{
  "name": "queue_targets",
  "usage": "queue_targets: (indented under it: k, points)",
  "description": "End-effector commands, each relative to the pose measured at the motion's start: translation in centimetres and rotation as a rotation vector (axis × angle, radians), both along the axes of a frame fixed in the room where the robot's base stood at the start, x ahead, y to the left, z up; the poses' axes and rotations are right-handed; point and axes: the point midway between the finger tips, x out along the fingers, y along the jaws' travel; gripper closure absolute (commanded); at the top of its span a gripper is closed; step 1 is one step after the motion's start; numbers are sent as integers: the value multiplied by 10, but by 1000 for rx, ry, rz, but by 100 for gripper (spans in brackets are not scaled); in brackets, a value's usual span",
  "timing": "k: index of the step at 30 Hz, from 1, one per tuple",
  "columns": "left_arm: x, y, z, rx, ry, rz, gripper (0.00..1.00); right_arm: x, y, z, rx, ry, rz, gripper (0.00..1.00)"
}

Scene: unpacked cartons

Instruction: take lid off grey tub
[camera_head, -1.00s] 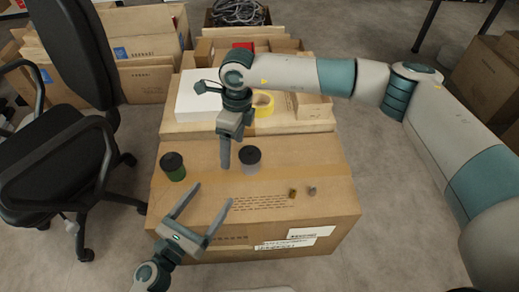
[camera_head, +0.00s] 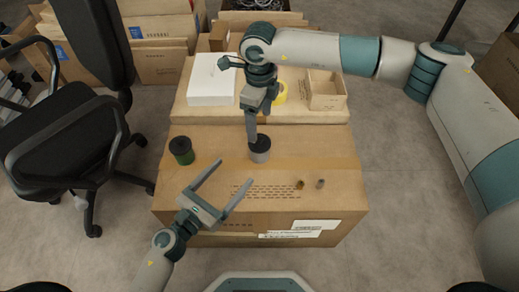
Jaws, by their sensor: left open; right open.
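The grey tub (camera_head: 260,154) stands upright on the large carton, with a dark lid (camera_head: 262,141) on top. My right gripper (camera_head: 252,139) points down at the tub's upper left edge and overlaps it in the picture. Its fingers line up one behind the other, so the gap between them is hidden; I cannot tell whether they touch the lid. My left gripper (camera_head: 235,172) is open and empty over the front left of the carton, in front of the tub.
A green tub (camera_head: 183,154) with a black lid stands on the left of the carton (camera_head: 340,200). Two small pieces (camera_head: 299,184) (camera_head: 320,183) lie to the right. Behind are a white box (camera_head: 212,85), yellow tape (camera_head: 281,92) and an open small box (camera_head: 325,92). A black chair (camera_head: 70,130) stands left.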

Motion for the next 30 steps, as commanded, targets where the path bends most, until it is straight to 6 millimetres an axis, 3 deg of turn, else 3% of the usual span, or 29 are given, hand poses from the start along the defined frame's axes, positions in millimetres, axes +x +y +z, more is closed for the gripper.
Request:
queue_targets:
  k: [21, 30]
  points:
    - [94, -68, 1, 0, -1, 0, 21, 0, 0, 0, 0, 0, 0, 28]
    - [118, -84, 0, 0, 0, 0, 21, 0, 0, 0, 0, 0, 0, 28]
